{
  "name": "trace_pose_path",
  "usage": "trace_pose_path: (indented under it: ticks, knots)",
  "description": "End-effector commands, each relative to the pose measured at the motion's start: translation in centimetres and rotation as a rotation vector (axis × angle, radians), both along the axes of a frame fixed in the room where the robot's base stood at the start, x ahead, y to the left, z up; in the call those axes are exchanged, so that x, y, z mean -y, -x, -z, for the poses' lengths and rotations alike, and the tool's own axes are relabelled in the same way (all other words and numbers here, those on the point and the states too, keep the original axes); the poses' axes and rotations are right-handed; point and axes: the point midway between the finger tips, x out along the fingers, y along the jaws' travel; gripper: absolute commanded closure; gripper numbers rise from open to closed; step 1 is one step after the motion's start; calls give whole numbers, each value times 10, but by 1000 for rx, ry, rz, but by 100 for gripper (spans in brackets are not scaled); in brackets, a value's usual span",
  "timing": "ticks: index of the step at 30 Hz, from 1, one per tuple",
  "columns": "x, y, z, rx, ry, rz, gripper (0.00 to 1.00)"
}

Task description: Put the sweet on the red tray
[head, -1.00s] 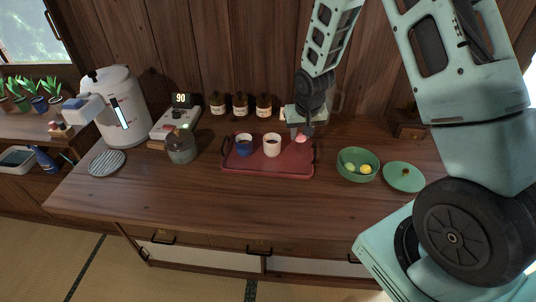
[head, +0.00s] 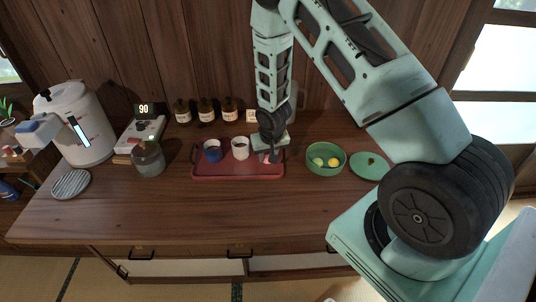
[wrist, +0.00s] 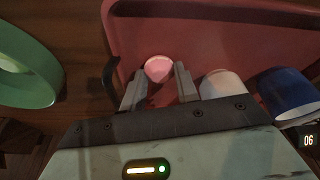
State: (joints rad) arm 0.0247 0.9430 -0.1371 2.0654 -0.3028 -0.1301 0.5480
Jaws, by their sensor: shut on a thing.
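The sweet (wrist: 158,68) is a small pink round piece, seen in the wrist view between my fingertips. My gripper (wrist: 158,84) is shut on it, over the right end of the red tray (wrist: 225,35). In the head view my gripper (head: 270,157) points down at the right part of the red tray (head: 238,172), and the sweet is hard to make out there. I cannot tell whether the sweet touches the tray.
A blue cup (head: 212,152) and a white cup (head: 240,149) stand on the tray, left of my gripper. A green bowl (head: 326,170) with yellow and green sweets and its lid (head: 369,166) are to the right. The desk's front is clear.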

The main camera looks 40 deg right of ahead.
Motion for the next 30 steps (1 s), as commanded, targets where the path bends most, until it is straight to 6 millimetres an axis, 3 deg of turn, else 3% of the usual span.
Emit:
trace_pose_path:
  ticks: [3,4,6,19,30]
  knots:
    - [0,0,4,0,0,1,90]
    - [0,0,3,0,0,1,64]
    - [0,0,2,0,0,1,47]
    - [0,1,-7,2,-1,1,47]
    - [-6,16,-69,6,-1,1,47]
